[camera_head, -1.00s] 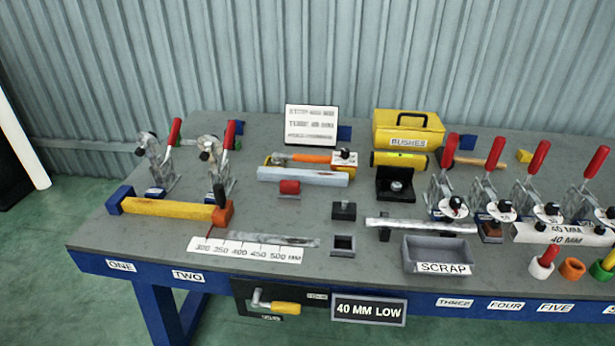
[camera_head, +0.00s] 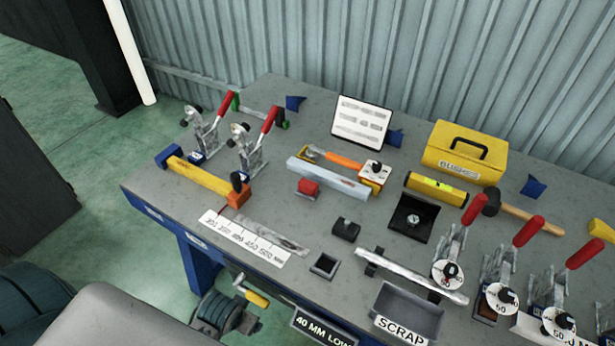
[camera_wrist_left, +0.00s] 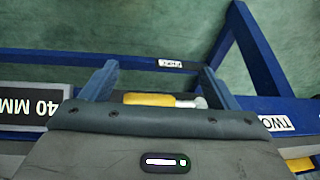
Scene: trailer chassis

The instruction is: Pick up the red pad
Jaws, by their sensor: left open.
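My right gripper is in neither view.
A black block (camera_head: 346,229) and an open square socket (camera_head: 325,265) sit in front of the pad. Toggle clamps (camera_head: 255,148) with red handles stand to the left and right. A grey scrap tray (camera_head: 408,310) is at the front. Bare bench surrounds the pad's near side.

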